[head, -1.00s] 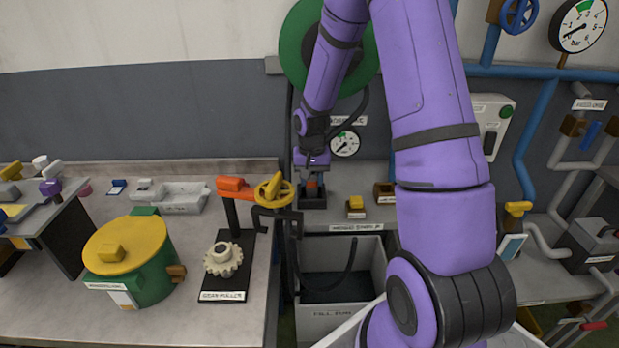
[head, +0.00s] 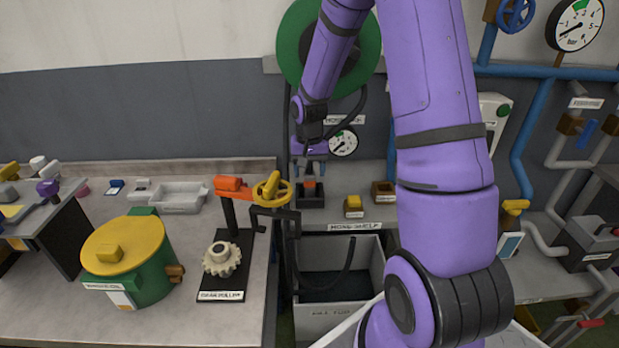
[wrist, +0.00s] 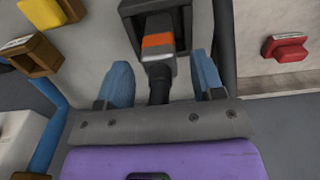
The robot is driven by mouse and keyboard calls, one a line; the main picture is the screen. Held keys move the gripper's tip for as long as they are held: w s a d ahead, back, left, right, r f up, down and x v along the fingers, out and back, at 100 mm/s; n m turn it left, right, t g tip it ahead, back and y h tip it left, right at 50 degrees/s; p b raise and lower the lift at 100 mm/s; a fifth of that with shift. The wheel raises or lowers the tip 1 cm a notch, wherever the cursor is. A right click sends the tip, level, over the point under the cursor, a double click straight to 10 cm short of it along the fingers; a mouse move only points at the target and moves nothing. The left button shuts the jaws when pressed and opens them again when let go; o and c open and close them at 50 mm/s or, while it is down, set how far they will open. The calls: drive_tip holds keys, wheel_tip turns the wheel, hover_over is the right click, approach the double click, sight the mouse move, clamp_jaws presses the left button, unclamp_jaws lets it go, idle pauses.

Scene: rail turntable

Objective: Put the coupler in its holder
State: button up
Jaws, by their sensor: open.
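The coupler (wrist: 158,45), grey with an orange band and a black hose, sits in its dark holder (wrist: 128,8) in the wrist view. In the head view its orange band (head: 309,184) shows above the black holder (head: 311,201) on the hose shelf. My gripper (wrist: 163,75) is open, with one blue finger on each side of the coupler's hose end and visible gaps to both. In the head view my gripper (head: 310,167) is just above the coupler. How deep the coupler sits in the holder is hard to tell.
A grey bin (head: 338,308) is below the shelf. The gear puller (head: 233,189) and a green pot with a yellow lid (head: 124,245) stand on the left bench. Pipes (head: 538,150) line the right.

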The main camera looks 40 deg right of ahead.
wheel_tip(320, 180, up, 9)
drive_tip(key=s+a+r+n+t, duration=0.1)
drive_tip(key=s+a+r+n, duration=0.1)
drive_tip(key=s+a+r, duration=0.35)
drive_tip(key=s+a+r+n+t, duration=0.1)
drive_tip(key=s+a+r+t, duration=0.15)
drive_tip(key=s+r, duration=0.5)
drive_tip(key=s+a+r+n+t, duration=0.1)
drive_tip(key=s+a+r+n, duration=0.1)
drive_tip(key=s, duration=0.4)
drive_tip(key=s+a+r+n, duration=0.1)
drive_tip(key=s+a+r, duration=0.2)
drive_tip(key=s, duration=0.4)
drive_tip(key=shift+s+r+n+t, duration=0.2)
drive_tip(key=shift+r+n+t, duration=0.2)
drive_tip(key=shift+r, duration=0.2)
drive_tip(key=shift+d, duration=0.15)
